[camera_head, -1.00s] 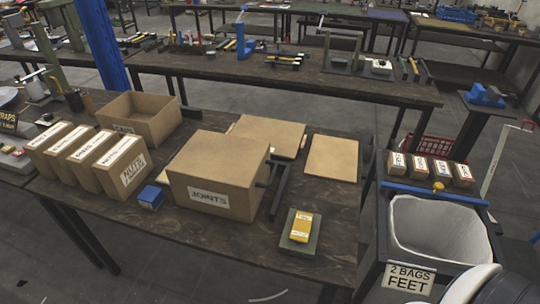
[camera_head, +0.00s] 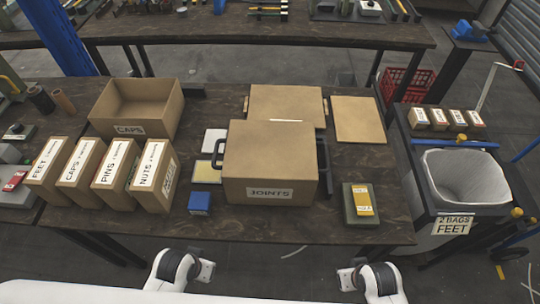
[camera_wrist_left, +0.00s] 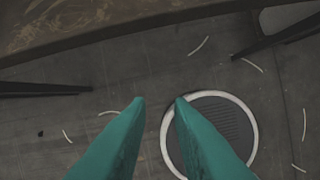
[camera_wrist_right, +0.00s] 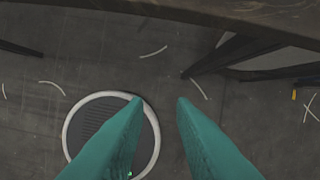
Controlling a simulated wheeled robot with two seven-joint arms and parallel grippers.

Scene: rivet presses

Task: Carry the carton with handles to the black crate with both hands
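The carton with handles (camera_head: 270,163) is a closed brown box labelled JOINTS, standing on the dark workbench in the head view. Its black handles stick out at its left (camera_head: 217,160) and right (camera_head: 324,165) sides. My left gripper (camera_wrist_left: 158,100) shows two teal fingers apart with only floor between them. My right gripper (camera_wrist_right: 159,100) is the same, open and empty. In the head view only parts of my arms show below the bench's front edge, apart from the carton. I cannot make out a black crate for certain; a black-framed bin (camera_head: 408,183) with a white liner stands right of the bench.
An open CAPS box (camera_head: 142,128) and several labelled cartons (camera_head: 100,175) stand left. A blue box (camera_head: 199,203) and a green block with a yellow pack (camera_head: 361,202) flank the carton's front. Flat cardboard (camera_head: 358,120) lies behind. A red crate (camera_head: 408,86) stands on the floor behind.

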